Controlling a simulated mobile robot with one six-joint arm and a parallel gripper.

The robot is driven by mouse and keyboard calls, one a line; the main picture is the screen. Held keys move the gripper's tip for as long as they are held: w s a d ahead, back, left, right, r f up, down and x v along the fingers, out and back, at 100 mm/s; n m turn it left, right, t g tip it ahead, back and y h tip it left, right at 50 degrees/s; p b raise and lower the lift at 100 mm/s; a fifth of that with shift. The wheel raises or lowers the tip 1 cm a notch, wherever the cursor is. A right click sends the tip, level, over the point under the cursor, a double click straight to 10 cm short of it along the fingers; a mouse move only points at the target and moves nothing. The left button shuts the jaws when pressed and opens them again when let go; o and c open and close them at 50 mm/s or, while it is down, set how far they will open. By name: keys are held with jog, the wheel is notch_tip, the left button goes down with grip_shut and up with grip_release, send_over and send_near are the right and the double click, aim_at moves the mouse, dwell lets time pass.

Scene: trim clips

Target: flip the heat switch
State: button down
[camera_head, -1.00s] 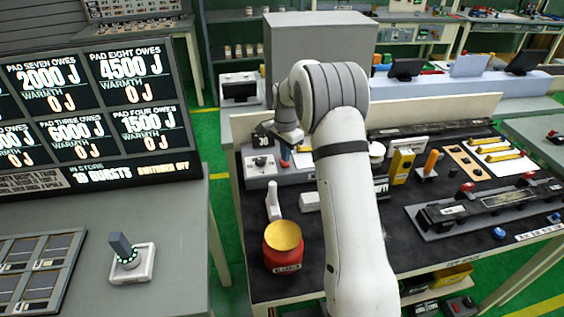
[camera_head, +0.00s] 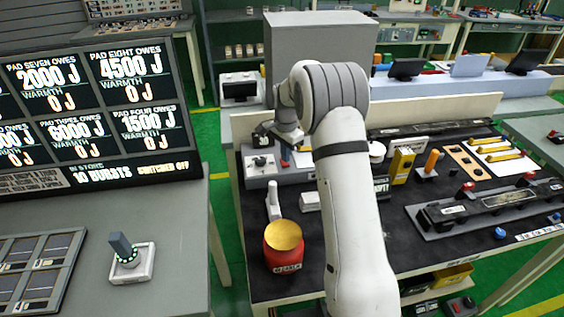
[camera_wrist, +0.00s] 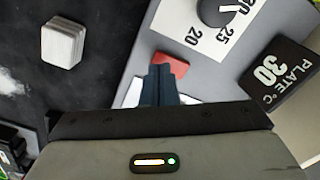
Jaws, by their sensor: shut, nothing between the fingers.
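A grey-white control box (camera_head: 257,178) stands near the back left of the dark bench. In the wrist view its panel (camera_wrist: 150,35) carries a dial knob (camera_wrist: 214,10) with a 20-25-30 scale, a red switch piece (camera_wrist: 170,68), and a black display (camera_wrist: 277,72) reading "PLATE 30 °C". No label on the red piece is readable. My gripper (camera_wrist: 160,72) has its dark blue fingers together with nothing between them. Its tips are at the near edge of the red piece and partly cover it; contact cannot be told. In the head view my gripper (camera_head: 285,160) is over the box's right part.
A yellow device (camera_head: 401,165) is to the right. A scoreboard (camera_head: 95,110) reads "switched off".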

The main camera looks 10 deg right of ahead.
jog(key=shift+f+b, duration=0.55)
jog(key=shift+f, duration=0.35)
dwell(0.4)
jog(key=shift+r+p, duration=2.1)
jog(key=shift+r, duration=1.4)
